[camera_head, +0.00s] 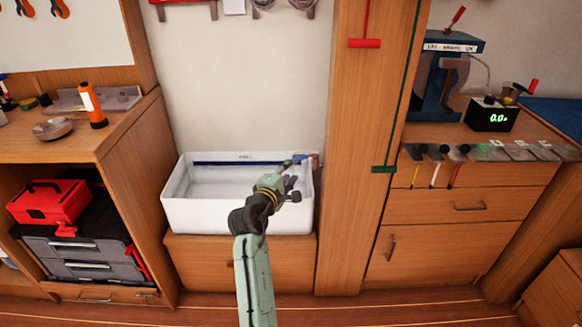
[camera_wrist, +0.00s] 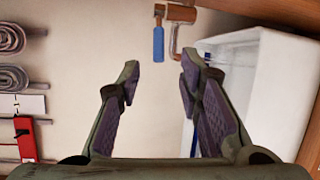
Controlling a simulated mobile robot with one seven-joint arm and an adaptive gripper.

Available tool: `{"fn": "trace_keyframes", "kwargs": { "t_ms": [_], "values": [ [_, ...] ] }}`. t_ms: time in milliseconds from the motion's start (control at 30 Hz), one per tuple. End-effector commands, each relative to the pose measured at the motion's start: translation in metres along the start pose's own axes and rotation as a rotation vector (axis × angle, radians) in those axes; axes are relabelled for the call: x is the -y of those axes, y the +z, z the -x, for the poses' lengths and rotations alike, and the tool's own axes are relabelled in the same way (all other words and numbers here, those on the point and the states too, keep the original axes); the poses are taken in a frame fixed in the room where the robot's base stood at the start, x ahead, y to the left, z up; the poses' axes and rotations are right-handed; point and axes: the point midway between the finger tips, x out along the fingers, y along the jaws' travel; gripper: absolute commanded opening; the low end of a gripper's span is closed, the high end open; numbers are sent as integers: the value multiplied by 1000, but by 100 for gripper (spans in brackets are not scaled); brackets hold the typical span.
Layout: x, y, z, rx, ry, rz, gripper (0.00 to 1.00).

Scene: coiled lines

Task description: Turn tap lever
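The tap (camera_wrist: 181,14) is a copper-brown body with a curved grey spout, at the top of the wrist view. Its blue lever (camera_wrist: 158,43) hangs from it there, beyond my fingertips and roughly between them in the picture. In the head view the lever (camera_head: 300,158) shows small at the back right corner of the white sink (camera_head: 185,215). My gripper (camera_wrist: 160,78) is open and empty, its two dark fingers apart and not touching the lever. In the head view my gripper (camera_head: 291,180) is over the right part of the sink, partly hidden by my wrist.
A wooden post (camera_head: 352,200) stands just right of the sink, and a wooden cabinet (camera_head: 135,190) stands left. An orange flashlight (camera_head: 92,105) stands on that cabinet. The sink's left part looks clear.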

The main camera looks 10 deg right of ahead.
Motion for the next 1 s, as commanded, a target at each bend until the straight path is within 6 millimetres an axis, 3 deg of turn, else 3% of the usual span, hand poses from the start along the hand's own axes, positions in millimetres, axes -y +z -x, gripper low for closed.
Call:
{"fn": "trace_keyframes", "kwargs": {
  "t_ms": [300,500,700,1000],
  "values": [
    [-4,2,-59,3,0,-1,33],
    [-3,2,-88,3,0,-1,33],
    [-2,2,-98,2,1,0,33],
    [-1,1,-99,1,1,-1,30]
  ]
}}
